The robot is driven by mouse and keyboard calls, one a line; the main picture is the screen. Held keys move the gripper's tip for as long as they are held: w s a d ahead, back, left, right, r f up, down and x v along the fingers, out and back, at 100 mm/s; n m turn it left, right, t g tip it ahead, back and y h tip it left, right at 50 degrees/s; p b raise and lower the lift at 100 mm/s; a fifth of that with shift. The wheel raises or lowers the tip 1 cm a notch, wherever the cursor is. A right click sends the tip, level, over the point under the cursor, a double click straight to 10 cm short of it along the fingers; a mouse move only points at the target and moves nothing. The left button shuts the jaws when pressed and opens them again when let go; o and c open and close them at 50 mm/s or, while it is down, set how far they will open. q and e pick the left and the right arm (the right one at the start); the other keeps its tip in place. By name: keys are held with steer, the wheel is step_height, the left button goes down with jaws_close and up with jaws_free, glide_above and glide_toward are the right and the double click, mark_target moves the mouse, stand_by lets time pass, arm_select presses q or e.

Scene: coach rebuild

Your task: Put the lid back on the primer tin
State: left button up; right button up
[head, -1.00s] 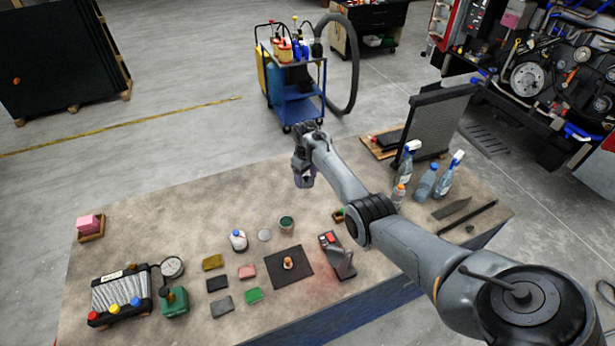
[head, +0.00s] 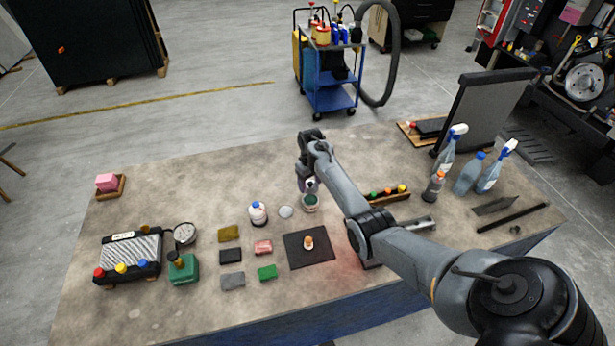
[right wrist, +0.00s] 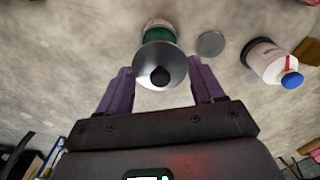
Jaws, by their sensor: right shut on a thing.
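The primer tin (head: 310,203), pale with a green inside, stands on the table near the middle in the head view. In the right wrist view the tin (right wrist: 160,32) is partly hidden behind a round silver lid (right wrist: 150,80) with a black knob. My right gripper (right wrist: 160,67), with purple fingers, is shut on this lid. In the head view my right gripper (head: 309,186) is just above and behind the tin; the lid is hard to make out there. I cannot tell whether lid and tin touch. My left gripper is not in view.
A flat grey disc (head: 285,211) and a white bottle with blue cap (head: 258,214) stand left of the tin. A dark mat (head: 293,262) with a small orange-and-white item lies in front. A tray of coloured pieces (head: 385,198) is to the right.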

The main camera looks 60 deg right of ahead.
mark_target(311, 187)
steer(key=shift+s+f, duration=0.1)
steer(key=shift+f, duration=0.4)
step_height(311, 187, down, 4)
steer(key=b, duration=0.5)
steer(key=shift+f+b, duration=0.45)
steer(key=shift+f, duration=0.45)
steer(key=shift+p, duration=0.3)
stand_by(0.4)
steer(key=shift+p, duration=0.3)
stand_by(0.5)
steer(key=shift+f, duration=0.15)
stand_by(0.5)
steer(key=shift+p, duration=0.4)
stand_by(0.3)
